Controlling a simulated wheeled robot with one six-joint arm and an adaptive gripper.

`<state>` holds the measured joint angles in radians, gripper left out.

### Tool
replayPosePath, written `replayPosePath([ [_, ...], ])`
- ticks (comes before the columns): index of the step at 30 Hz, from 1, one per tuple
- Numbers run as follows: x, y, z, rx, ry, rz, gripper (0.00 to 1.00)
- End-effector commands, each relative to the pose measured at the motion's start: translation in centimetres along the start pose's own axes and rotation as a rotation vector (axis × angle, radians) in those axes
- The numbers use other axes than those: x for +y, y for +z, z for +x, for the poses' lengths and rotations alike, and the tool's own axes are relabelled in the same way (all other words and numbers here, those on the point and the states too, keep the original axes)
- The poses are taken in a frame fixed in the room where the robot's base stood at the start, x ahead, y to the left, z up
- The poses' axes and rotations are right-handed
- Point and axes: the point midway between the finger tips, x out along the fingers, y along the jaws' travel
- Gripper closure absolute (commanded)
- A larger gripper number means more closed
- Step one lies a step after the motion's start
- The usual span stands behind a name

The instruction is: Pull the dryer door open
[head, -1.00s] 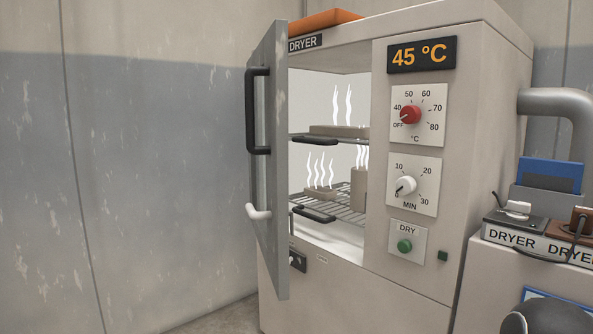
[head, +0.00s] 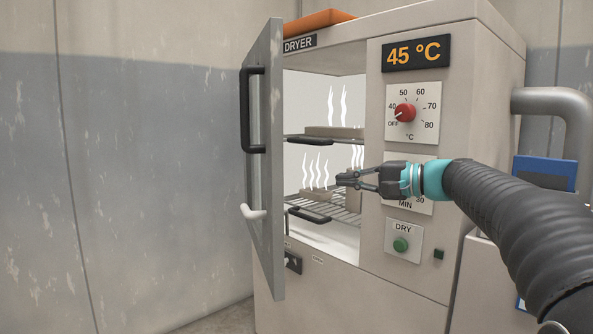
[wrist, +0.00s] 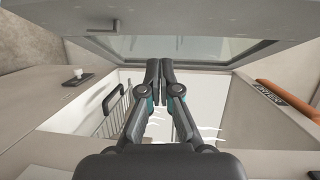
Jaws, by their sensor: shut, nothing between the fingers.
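The dryer (head: 455,75) stands at the centre right in the head view. Its grey door (head: 266,190) is swung open on the left side, with a long black handle (head: 247,110) and a white lever (head: 253,212) on its outer face. My gripper (head: 340,180) is shut and empty. It is in front of the dryer's opening, to the right of the door and apart from the handles. In the wrist view my shut fingers (wrist: 160,72) point toward the door (wrist: 170,47), with the opening below.
Inside are wire racks (head: 345,208) with black pulls and steaming grey pieces. The control panel (head: 417,110) shows 45 °C, with a red knob (head: 405,112) and a green DRY button (head: 401,244). An orange item (head: 318,22) lies on top. The floor left of the door looks clear.

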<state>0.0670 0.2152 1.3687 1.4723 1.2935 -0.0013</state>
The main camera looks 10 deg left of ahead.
Motion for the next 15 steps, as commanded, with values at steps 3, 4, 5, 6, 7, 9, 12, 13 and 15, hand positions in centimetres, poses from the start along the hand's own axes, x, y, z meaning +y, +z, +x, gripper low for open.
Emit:
replayPosePath([
  [3, -1.1, -1.5, 0.3, -0.015, -0.069, 0.011, 1.0],
  [4, -1.3, -1.7, 0.4, -0.017, -0.08, 0.012, 1.0],
  [5, -1.4, -1.8, 0.4, -0.019, -0.088, 0.013, 1.0],
  [6, -1.6, -1.9, 0.5, -0.021, -0.095, 0.014, 1.0],
  [7, -1.7, -2.0, 0.6, -0.022, -0.099, 0.014, 1.0],
  [9, -1.8, -2.0, 1.1, -0.023, -0.101, 0.015, 1.0],
  [12, -1.9, -1.8, 2.2, -0.026, -0.1, 0.015, 1.0],
  [13, -1.9, -1.8, 2.7, -0.025, -0.1, 0.015, 1.0],
  [15, -2.1, -1.8, 3.9, -0.026, -0.1, 0.015, 1.0],
])
